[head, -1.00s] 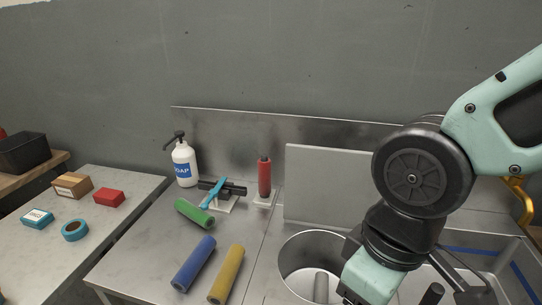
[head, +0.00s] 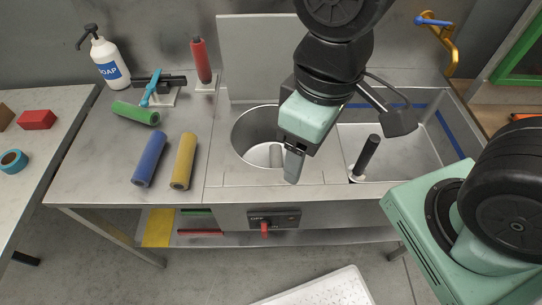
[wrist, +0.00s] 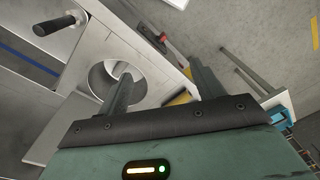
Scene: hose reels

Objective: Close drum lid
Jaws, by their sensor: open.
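The drum lid (head: 258,48) is a flat grey panel. It stands upright behind the round drum opening (head: 236,138) in the steel counter, so the drum is uncovered. A pale cylinder (head: 276,156) shows inside the drum. My gripper (head: 293,168) is above the counter at the front right of the opening, pointing down, apart from the lid. In the wrist view my gripper (wrist: 162,84) has its two fingers spread wide with nothing held between them. The drum opening (wrist: 104,88) shows partly behind the left finger there.
A sink (head: 400,150) with an upright black handle (head: 368,155) is right of the drum. Blue (head: 149,160), yellow (head: 184,160) and green (head: 136,113) rollers, a soap bottle (head: 106,60) and a red cylinder (head: 201,60) are left. A red-handled switch box (head: 273,219) is below the counter front.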

